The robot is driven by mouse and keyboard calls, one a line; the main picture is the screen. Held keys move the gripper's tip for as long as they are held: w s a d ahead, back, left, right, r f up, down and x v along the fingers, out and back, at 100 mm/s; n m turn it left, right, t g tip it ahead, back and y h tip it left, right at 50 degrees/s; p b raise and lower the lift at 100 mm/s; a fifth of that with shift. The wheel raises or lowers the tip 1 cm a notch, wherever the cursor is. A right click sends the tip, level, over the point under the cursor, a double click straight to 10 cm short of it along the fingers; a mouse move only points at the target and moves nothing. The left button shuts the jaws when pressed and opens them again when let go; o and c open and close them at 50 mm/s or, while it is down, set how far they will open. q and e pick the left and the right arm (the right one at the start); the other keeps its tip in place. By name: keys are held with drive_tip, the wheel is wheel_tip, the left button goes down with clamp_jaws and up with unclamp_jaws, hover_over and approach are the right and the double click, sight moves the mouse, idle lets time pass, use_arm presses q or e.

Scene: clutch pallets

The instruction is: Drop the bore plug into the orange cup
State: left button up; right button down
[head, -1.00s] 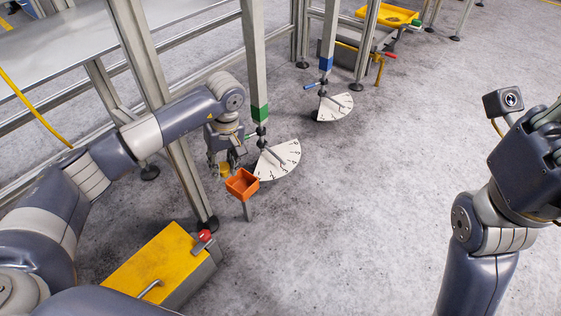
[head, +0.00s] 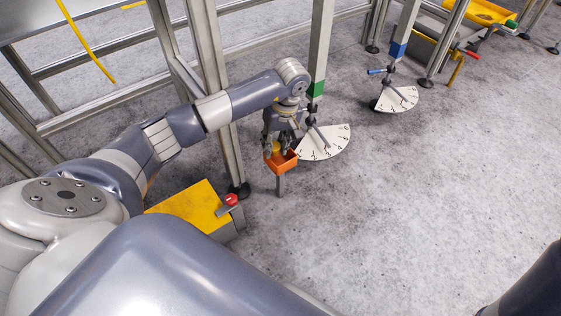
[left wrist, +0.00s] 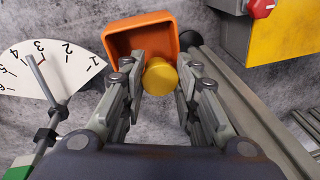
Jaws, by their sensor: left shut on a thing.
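The bore plug is a yellow round piece (left wrist: 160,77) between the fingertips of my left gripper (left wrist: 159,66), which is shut on it. The orange cup (left wrist: 118,42) is an open square box just beyond the plug in the left wrist view. The plug overlaps the cup's near edge there; I cannot tell whether it is fully over the opening. In the head view, my left gripper (head: 279,149) is right at the cup (head: 281,166), which sits on a short post. The plug is partly hidden by the fingers there. My right gripper is out of view.
A white numbered dial (head: 325,143) with a rod stands right beside the cup, below a green-banded post (head: 319,60). A yellow box with a red knob (head: 192,205) stands to the left. A second dial (head: 397,99) is farther right. Open floor lies to the right.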

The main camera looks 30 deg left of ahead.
sight(282, 161)
use_arm(q)
drive_tip(key=o, duration=1)
drive_tip(key=shift+c, duration=0.2)
wheel_tip(282, 161, up, 12)
drive_tip(key=d, duration=0.2)
drive_tip(key=shift+w, duration=0.35)
drive_tip(key=shift+f, duration=0.15)
